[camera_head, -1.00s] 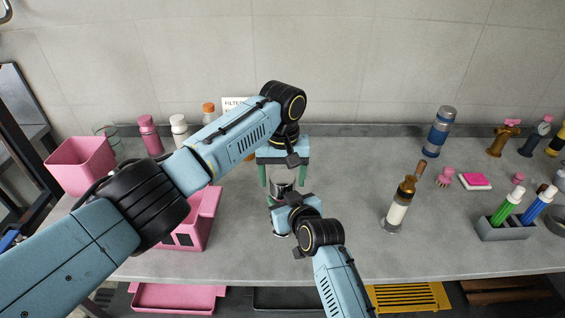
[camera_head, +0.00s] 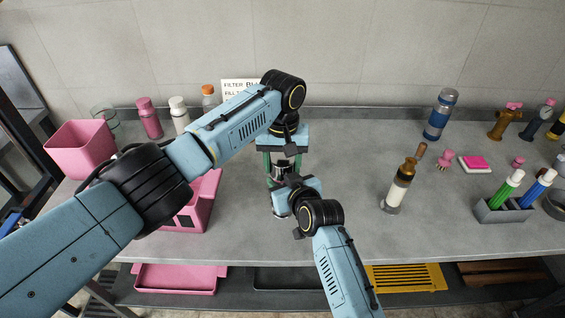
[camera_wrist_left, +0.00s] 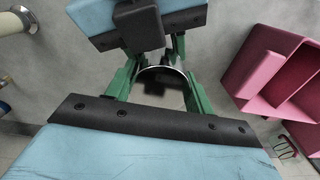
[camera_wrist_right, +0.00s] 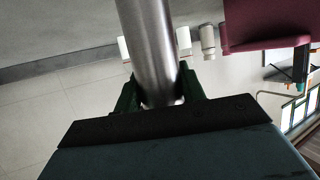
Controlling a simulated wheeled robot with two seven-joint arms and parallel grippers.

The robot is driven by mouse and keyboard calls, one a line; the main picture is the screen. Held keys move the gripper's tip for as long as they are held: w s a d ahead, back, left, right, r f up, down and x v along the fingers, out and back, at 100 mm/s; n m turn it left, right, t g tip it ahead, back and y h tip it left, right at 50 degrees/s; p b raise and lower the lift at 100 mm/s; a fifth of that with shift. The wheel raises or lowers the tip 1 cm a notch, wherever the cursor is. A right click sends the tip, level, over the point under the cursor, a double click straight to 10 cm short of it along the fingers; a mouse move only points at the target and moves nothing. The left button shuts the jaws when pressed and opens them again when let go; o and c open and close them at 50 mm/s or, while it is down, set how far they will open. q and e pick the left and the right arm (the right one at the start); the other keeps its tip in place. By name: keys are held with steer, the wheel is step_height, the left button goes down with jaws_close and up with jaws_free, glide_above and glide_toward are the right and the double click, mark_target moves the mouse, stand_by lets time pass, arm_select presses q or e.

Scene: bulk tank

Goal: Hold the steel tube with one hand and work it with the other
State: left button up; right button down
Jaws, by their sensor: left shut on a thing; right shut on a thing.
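In the left wrist view the round steel top (camera_wrist_left: 160,80) sits between those fingers. My right gripper (camera_head: 287,199) comes from the front and is shut on the tube lower down. In the right wrist view the shiny tube (camera_wrist_right: 148,45) passes between its green fingers.
A pink bin (camera_head: 82,148) and a pink holder (camera_head: 200,205) lie left. A brown-topped bottle (camera_head: 398,188), a blue-banded flask (camera_head: 440,115) and a grey marker holder (camera_head: 503,213) stand right. Counter between the tube and that bottle is clear.

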arm_select(q)
steer(key=m, duration=0.2)
steer(key=shift+m, duration=0.4)
steer(key=o, duration=1.1)
steer(key=shift+c, duration=0.2)
steer(key=shift+r, duration=2.25)
steer(key=shift+c, duration=0.3)
